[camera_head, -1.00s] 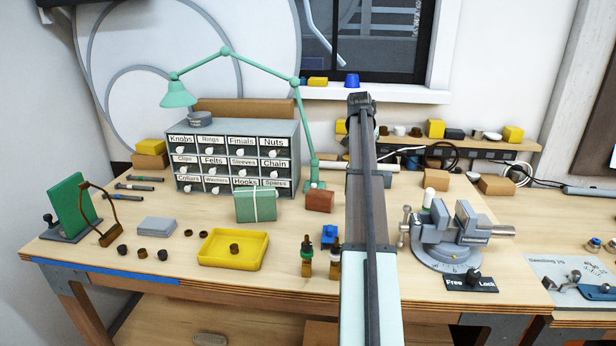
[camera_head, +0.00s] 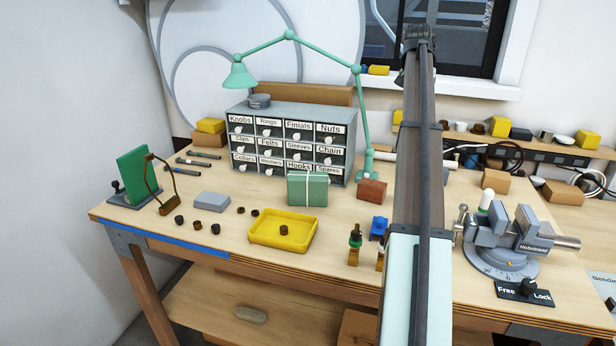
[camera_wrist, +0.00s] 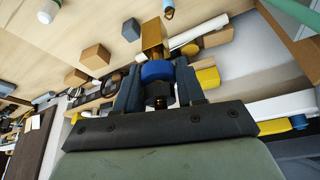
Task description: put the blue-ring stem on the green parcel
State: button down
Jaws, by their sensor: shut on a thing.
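My gripper (camera_wrist: 157,85) is shut on the blue-ring stem (camera_wrist: 156,71) in the wrist view. The stem has a blue ring, a dark collar below it and a brass block at its far end. The green parcel (camera_head: 307,190), tied with a pale band, stands on the bench in front of the drawer cabinet in the head view. My arm reaches away to the right of the parcel there, and the stem cannot be made out in that view. The parcel cannot be made out in the wrist view.
A yellow tray (camera_head: 262,240) holding a dark ring lies in front of the parcel. A reddish-brown block (camera_head: 372,191) is right of it. The drawer cabinet (camera_head: 240,160) and green lamp (camera_head: 290,37) stand behind. A green-ringed stem (camera_head: 355,243) and a vise (camera_head: 500,245) are nearby.

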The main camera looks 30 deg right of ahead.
jog(key=w+a+n+t+y, duration=0.1)
jog(key=w+a+n, duration=0.45)
jog(key=a, duration=0.95)
jog(key=n+t+y, duration=0.1)
jog(key=n+y, duration=0.1)
jog(key=n, duration=0.2)
send_over(307, 175)
notch_tip(307, 175, down, 4)
jog(key=shift+d+f, duration=0.15)
jog(key=shift+f, duration=5.35)
jog(key=shift+f, duration=0.15)
jog(key=c, duration=0.7)
grip_release()
jog(key=v, duration=1.2)
jog(key=shift+s, duration=0.15)
